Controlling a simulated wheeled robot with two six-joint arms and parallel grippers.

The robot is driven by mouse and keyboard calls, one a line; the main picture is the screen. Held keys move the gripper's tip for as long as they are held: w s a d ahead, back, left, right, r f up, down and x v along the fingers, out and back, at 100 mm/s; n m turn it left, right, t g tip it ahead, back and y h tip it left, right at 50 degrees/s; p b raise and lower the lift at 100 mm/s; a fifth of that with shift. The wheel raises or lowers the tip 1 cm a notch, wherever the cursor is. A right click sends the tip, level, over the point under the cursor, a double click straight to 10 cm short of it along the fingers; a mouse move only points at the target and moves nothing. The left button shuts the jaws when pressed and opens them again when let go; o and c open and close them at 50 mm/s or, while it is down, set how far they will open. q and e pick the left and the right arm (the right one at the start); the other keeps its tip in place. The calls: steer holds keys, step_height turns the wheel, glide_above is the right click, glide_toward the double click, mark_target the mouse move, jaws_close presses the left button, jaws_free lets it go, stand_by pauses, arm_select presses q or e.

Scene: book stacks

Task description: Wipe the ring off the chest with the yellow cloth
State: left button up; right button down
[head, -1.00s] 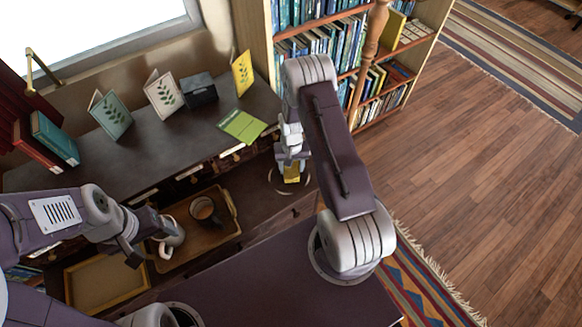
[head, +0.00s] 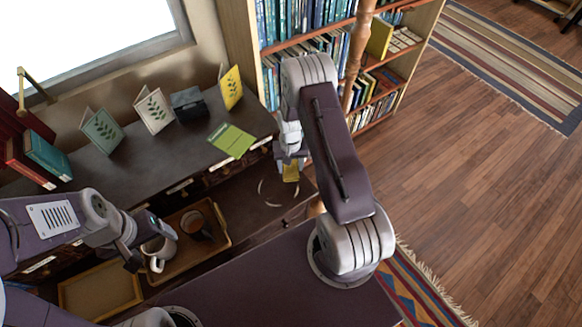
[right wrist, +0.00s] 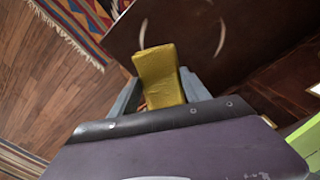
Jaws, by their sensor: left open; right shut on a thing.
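The yellow cloth (head: 291,172) is pinched in my right gripper (head: 290,164), low over the dark chest top (head: 250,205). In the right wrist view the cloth (right wrist: 160,75) is a folded yellow pad between the two fingers (right wrist: 158,92). The pale ring (head: 263,190) shows as broken arcs beside the cloth. In the right wrist view one arc (right wrist: 142,35) is just past the cloth and another (right wrist: 221,38) is to its right. Whether the cloth touches the chest is unclear. My left gripper (head: 143,240) is open beside a white mug.
A tray (head: 222,240) holds a brown cup (head: 196,225) and the white mug (head: 158,262). An empty shallow tray (head: 100,292) lies at lower left. Cards and a green booklet (head: 231,140) are on the desk behind. A bookcase (head: 240,60) stands beyond my right arm.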

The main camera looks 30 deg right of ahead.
steer(key=shift+w+d+r+p, duration=0.1)
steer(key=shift+r+p, duration=0.45)
steer(key=shift+r, duration=0.75)
steer(key=shift+r+p, duration=0.25)
steer(key=shift+p, duration=0.15)
